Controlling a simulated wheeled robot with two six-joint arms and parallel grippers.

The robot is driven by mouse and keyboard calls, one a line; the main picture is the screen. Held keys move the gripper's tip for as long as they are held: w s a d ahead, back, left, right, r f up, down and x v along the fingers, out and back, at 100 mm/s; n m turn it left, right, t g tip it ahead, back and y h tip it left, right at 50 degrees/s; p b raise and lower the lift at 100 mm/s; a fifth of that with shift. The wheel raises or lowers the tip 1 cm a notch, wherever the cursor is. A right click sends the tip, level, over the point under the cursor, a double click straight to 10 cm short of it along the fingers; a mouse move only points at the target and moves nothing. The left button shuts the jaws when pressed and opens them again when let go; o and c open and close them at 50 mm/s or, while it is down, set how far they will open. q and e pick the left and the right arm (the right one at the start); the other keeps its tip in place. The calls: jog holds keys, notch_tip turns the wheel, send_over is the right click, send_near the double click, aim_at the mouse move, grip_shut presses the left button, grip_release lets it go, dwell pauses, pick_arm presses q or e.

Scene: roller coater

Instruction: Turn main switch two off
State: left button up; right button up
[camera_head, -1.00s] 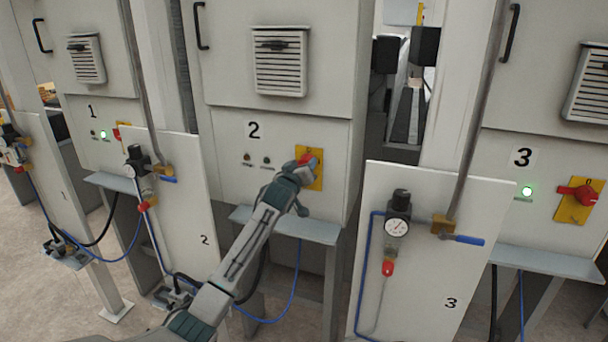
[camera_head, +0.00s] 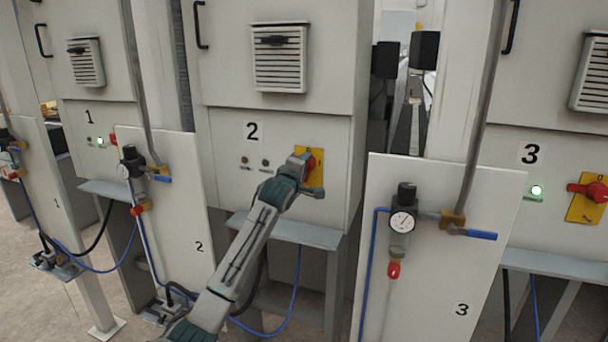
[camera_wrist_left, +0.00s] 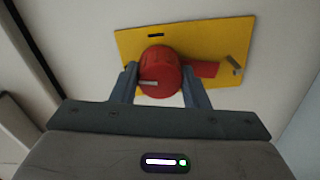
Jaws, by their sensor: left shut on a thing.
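Main switch two is a red rotary knob (camera_head: 311,163) on a yellow plate (camera_head: 316,178) on cabinet 2. In the left wrist view the knob (camera_wrist_left: 160,72) has a white mark on its face and a red handle part pointing right across the yellow plate (camera_wrist_left: 215,38). My left gripper (camera_head: 303,163) is at the switch and hides part of it in the head view. Its two fingers (camera_wrist_left: 160,84) are on either side of the knob, shut on it. The two small lamps (camera_head: 255,161) left of the switch look unlit. My right gripper is not in view.
A grey shelf (camera_head: 285,230) juts out below the switch. Panel 3 (camera_head: 430,270) with a gauge and blue-handled valve stands in front at right. Panel 2 (camera_head: 185,200) stands at left. Cabinet 3's red switch (camera_head: 590,192) and green lit lamp (camera_head: 536,190) are farther right.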

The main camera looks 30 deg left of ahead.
pick_arm(q)
jog(key=shift+n+b, duration=0.7)
jog(key=shift+n, duration=0.4)
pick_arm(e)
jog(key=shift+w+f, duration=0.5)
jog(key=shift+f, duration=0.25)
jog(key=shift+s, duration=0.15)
pick_arm(q)
jog(key=o, duration=1)
jog(key=shift+a, duration=0.1)
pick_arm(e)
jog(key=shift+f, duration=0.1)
